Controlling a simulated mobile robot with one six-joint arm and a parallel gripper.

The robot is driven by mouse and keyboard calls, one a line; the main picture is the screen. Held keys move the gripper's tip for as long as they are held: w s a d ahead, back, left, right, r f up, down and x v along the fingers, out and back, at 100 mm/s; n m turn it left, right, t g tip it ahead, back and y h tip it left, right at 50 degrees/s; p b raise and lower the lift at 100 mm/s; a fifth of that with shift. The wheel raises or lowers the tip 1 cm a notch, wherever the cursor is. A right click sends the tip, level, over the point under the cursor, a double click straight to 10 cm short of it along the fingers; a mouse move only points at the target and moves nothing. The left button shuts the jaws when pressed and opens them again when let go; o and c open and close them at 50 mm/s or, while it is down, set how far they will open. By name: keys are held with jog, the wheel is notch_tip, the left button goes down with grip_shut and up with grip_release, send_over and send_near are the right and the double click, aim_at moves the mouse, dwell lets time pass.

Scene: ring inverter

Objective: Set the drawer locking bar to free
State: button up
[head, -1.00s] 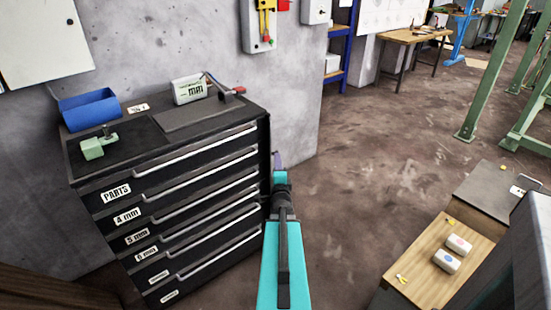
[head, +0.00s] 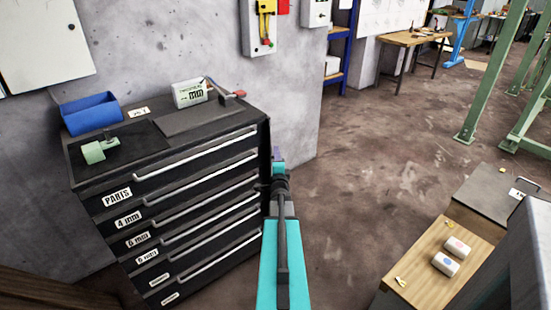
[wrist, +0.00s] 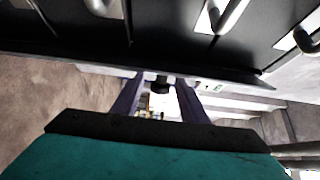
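The dark drawer cabinet (head: 215,150) stands at left against the wall, its labelled drawers shut. A narrow upright strip, apparently the locking bar (head: 265,165), runs down its right front edge; my arm hides part of it. In the wrist view a long grey edge (wrist: 225,81), likely this bar, crosses above a small black knob (wrist: 161,84). My gripper (wrist: 160,90) has its two purple fingers apart, one on each side of the knob. I cannot tell whether they touch it. In the head view my gripper (head: 277,157) is at the cabinet's right edge, mostly hidden.
A blue bin (head: 90,112), a pale green tool (head: 95,151) and a white box (head: 190,93) sit on the cabinet top. A wooden-topped bench (head: 425,275) with small items is at lower right. The floor between is clear.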

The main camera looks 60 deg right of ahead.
jog(key=shift+d, duration=0.1)
grip_shut()
jog(key=shift+a, duration=0.2)
jog(key=shift+d, duration=0.15)
jog(key=shift+d+r, duration=0.1)
dwell(0.6)
